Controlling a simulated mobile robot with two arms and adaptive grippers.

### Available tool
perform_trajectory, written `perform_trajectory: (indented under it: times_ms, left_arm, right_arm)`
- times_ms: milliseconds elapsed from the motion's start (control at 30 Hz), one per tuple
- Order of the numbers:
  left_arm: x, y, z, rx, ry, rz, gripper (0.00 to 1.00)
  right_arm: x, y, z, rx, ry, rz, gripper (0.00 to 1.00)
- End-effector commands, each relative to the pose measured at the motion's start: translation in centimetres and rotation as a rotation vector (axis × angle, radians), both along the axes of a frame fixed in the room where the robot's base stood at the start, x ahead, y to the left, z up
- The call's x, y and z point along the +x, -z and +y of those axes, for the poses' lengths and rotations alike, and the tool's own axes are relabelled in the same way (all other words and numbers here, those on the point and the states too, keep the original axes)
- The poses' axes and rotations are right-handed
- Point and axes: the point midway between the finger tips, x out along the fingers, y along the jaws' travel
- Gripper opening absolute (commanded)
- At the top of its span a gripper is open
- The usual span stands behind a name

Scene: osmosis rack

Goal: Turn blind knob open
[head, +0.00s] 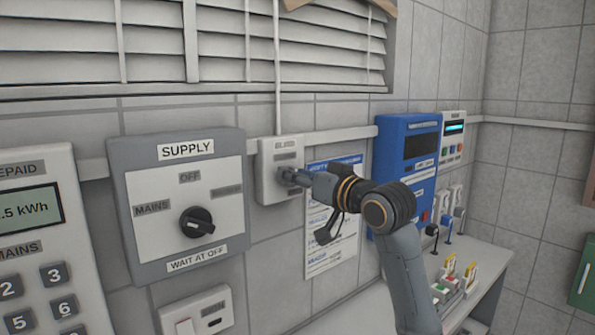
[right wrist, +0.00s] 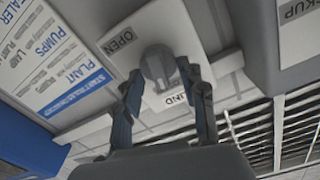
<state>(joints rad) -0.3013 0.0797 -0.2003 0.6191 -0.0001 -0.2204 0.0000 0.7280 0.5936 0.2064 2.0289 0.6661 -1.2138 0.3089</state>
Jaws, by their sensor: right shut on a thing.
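The blind control box (head: 267,190) is a small pale box on the wall below the window blind, with a white cord running up from it. My right gripper (head: 288,177) reaches it from the right and covers its knob in the head view. In the right wrist view, the grey round blind knob (right wrist: 157,66) sits between the two fingers of my right gripper (right wrist: 160,76), which is shut on it. An OPEN label (right wrist: 119,41) shows beside the knob, and a partly covered BLIND label (right wrist: 177,99) is near the fingers. My left gripper is not in view.
The slatted blind (head: 240,45) hangs above. A grey SUPPLY panel (head: 130,220) with a black knob is to the left, and a switch box (head: 213,312) is below. A blue machine (head: 385,155) and a bench (head: 490,265) are to the right. A poster (head: 318,250) is behind my arm.

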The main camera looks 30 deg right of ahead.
Motion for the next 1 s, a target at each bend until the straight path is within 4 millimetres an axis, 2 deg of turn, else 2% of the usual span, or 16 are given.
perform_trajectory:
  times_ms: [33,567,1000]
  left_arm:
    - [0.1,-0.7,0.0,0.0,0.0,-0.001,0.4]
    - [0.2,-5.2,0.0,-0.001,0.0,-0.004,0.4]
    - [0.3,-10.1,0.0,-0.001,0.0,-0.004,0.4]
  right_arm:
    - [0.0,-0.3,0.0,0.045,0.0,0.004,0.1]
    - [0.1,-0.2,-0.3,0.55,-0.001,0.044,0.1]
    - [0.1,-0.1,-0.5,0.968,0.0,0.078,0.1]
